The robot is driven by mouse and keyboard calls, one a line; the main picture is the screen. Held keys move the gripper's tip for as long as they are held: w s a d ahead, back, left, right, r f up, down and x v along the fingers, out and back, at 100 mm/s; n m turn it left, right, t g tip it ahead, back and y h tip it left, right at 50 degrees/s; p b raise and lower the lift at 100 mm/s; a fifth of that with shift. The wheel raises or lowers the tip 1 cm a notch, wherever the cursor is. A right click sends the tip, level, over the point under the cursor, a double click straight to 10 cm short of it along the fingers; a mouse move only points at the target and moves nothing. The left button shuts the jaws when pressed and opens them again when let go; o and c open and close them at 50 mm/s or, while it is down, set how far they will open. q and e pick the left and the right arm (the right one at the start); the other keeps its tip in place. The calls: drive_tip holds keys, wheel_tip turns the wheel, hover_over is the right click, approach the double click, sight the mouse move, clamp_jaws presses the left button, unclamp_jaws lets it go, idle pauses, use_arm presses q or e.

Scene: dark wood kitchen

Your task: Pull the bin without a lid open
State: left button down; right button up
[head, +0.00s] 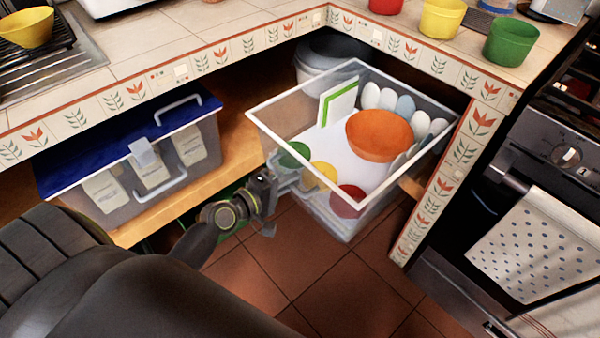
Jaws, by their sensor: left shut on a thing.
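The bin without a lid (262,121) is a clear box with a white rim, on the shelf under the tiled counter. It sticks out past the shelf edge, over the floor. It holds an orange bowl (380,135), several pale egg-shaped items, a white and green board (339,101), and green, yellow and red round items near its front. My left gripper (277,184) is at the bin's front left side, shut on what looks like its handle. The fingertips are partly hidden. My right gripper is not in view.
A lidded bin (145,160) with a blue lid stands on the wooden shelf (235,140) to the left. A tiled post (440,180) is close to the bin's right side. An oven (540,160) with a dotted towel is farther right. Bare tiled floor (350,295) lies in front.

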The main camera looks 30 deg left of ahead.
use_arm(q)
drive_tip(key=shift+s+a, duration=0.15)
drive_tip(key=shift+s, duration=0.15)
drive_tip(key=c, duration=1.5)
unclamp_jaws()
drive_tip(key=shift+c, duration=0.2)
